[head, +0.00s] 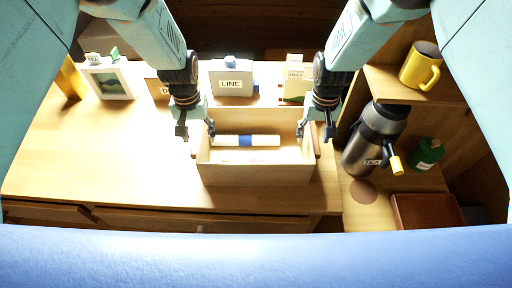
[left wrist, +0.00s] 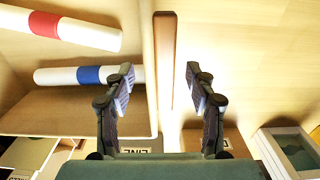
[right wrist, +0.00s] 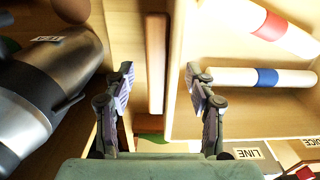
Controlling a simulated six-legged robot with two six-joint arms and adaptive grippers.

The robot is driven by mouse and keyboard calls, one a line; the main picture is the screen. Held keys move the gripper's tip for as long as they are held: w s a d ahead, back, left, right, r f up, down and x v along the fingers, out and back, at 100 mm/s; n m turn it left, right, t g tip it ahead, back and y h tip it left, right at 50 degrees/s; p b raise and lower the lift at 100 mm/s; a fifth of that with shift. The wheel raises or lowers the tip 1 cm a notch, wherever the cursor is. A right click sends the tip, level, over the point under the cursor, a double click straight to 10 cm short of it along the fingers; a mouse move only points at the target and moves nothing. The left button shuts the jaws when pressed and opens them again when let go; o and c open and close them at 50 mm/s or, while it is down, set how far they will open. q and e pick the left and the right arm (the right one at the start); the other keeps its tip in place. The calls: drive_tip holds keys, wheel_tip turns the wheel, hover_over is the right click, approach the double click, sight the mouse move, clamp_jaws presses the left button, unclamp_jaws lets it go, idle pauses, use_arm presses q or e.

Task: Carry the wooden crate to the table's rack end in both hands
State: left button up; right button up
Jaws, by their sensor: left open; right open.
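The wooden crate (head: 258,174) stands on the table, open at the top, with a blue-banded white roll (head: 246,141) inside. The left wrist view also shows a red-banded roll (left wrist: 62,28) in it. My left gripper (head: 196,130) is open at the crate's left side; in the left wrist view its fingers lie on either side of that wall and its brown handle bar (left wrist: 165,60). My right gripper (head: 317,130) is open at the right side; in the right wrist view its fingers lie on either side of the other handle bar (right wrist: 156,62). Neither gripper visibly touches the crate.
A steel flask labelled TEA (head: 372,142) stands right of the crate, near a yellow mug (head: 421,65) on a shelf and a green bottle (head: 427,153). A LINE box (head: 231,83) stands behind the crate. A picture frame (head: 108,82) stands back left; the left tabletop (head: 100,145) is clear.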

use_arm(q)
drive_tip(key=shift+a, duration=0.2)
drive_tip(key=shift+c, duration=0.4)
use_arm(e)
drive_tip(key=shift+a+r, duration=0.1)
drive_tip(key=shift+a, duration=0.05)
drive_tip(key=shift+c, duration=0.4)
use_arm(q)
drive_tip(key=shift+d, duration=0.25)
drive_tip(key=c, duration=0.6)
use_arm(e)
drive_tip(key=shift+d, duration=0.2)
drive_tip(key=c, duration=0.6)
use_arm(q)
drive_tip(key=shift+a, duration=0.15)
clamp_jaws()
use_arm(e)
drive_tip(key=shift+a, duration=0.15)
clamp_jaws()
